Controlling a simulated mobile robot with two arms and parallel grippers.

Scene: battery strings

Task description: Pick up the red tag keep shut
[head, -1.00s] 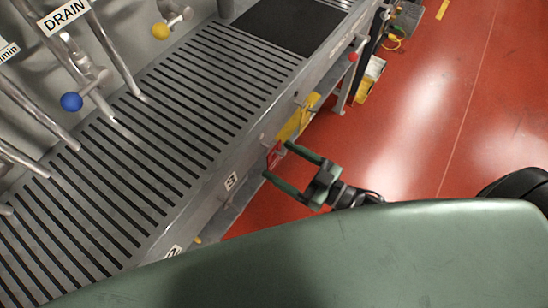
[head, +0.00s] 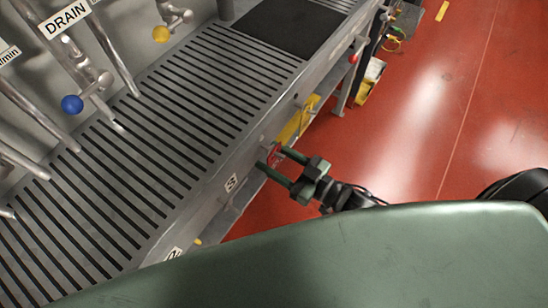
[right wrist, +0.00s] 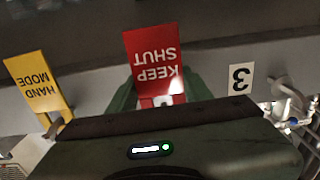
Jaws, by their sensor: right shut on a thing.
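The red tag (right wrist: 153,62) shows upside down in the right wrist view, with white letters reading KEEP SHUT. It hangs at the front edge of the grey slatted bench, and in the head view a small red part of it (head: 274,152) shows between my fingers. My right gripper (head: 268,157) reaches in from the right and is shut on the red tag. In the wrist view its green fingers lie behind and beside the tag, partly hidden by the gripper body. My left gripper is not in view.
A yellow HAND MODE tag (right wrist: 37,82) hangs beside the red one; it also shows in the head view (head: 298,119). A number 3 label (right wrist: 241,78) is on the bench front. Blue (head: 72,104) and yellow (head: 161,34) knobs stand behind the bench.

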